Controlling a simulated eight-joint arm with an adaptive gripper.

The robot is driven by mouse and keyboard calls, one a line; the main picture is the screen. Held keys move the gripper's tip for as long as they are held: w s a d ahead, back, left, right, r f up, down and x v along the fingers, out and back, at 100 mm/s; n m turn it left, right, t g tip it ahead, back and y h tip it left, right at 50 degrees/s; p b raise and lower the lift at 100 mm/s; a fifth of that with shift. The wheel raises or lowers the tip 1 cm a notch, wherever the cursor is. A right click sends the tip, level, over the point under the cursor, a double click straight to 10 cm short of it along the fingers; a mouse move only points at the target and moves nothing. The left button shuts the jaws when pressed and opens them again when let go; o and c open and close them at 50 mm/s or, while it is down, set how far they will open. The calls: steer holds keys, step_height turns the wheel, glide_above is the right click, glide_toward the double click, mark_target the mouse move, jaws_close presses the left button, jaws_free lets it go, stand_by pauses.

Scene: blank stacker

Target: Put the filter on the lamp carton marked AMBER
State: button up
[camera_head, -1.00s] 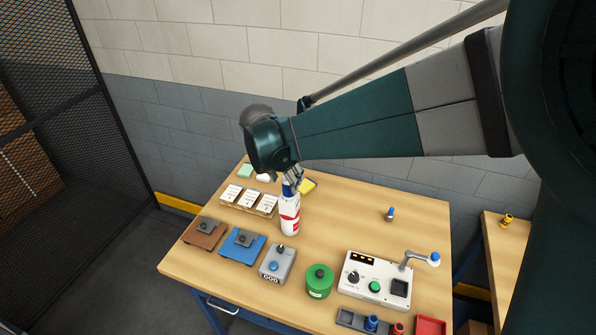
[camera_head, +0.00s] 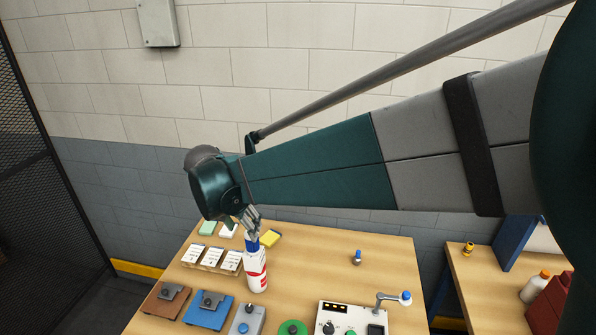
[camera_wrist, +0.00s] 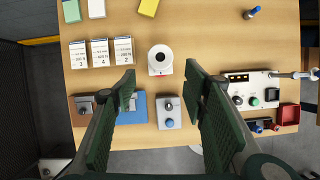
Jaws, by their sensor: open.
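I cannot tell which, if any, is the filter. My gripper (camera_wrist: 160,88) is open and empty, its green-padded fingers apart. In the head view my gripper (camera_head: 252,218) hangs above a white and red bottle (camera_head: 257,274), apparently not holding it.
In front are a brown block (camera_head: 166,301), a blue block (camera_head: 208,313) and a grey button box (camera_wrist: 169,113). A white control panel (camera_wrist: 250,92) with a jointed arm stands at the right. A small blue-topped piece (camera_head: 357,258) stands at the back. The table's middle right is clear.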

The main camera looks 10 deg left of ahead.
stand_by(0.4)
steer(key=s+d+r+m, duration=0.1)
steer(key=d+r+m, duration=0.3)
steer(key=d, duration=0.6)
steer(key=s+d+r+m, duration=0.1)
steer(key=s+d+m, duration=0.1)
steer(key=d+m, duration=0.65)
steer(key=s+d+r+m, duration=0.1)
steer(key=d+r+m, duration=0.2)
steer(key=d, duration=0.9)
steer(key=s+d+f+m+t, duration=0.1)
steer(key=s+d+f+m, duration=0.1)
steer(key=s+d+m, duration=0.5)
steer(key=s+d+f+m+t, duration=0.1)
steer(key=s+d+f+m, duration=0.1)
steer(key=s+d+m, duration=0.6)
steer(key=d+m, duration=0.4)
steer(key=d, duration=0.2)
steer(key=shift+s+t, duration=0.25)
steer(key=shift+t, duration=0.05)
